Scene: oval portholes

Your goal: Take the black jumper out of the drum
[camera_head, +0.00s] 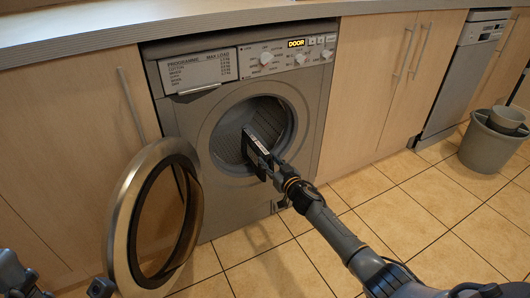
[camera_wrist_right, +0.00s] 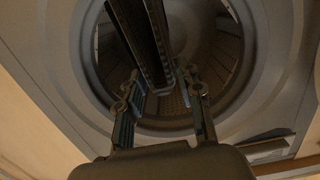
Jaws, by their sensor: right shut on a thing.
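The washing machine drum (camera_head: 265,120) shows through the round opening. My right gripper (camera_head: 262,160) is at its mouth, shut on a dark, flat, folded thing, which I take as the black jumper (camera_head: 254,145). In the right wrist view the jumper (camera_wrist_right: 150,45) stands between the two fingers (camera_wrist_right: 165,105) as a long dark slab with a ribbed edge, and the drum's perforated wall (camera_wrist_right: 215,65) shows behind it. Its far end is out of sight. Dark parts of my left gripper (camera_head: 60,287) show at the bottom left, cut by the frame edge.
The round door (camera_head: 124,220) stands open to the left of the opening. The counter (camera_head: 200,20) runs above. A grey bucket (camera_head: 487,148) stands on the tiles at far right. The tiled floor (camera_head: 400,215) in front is otherwise clear.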

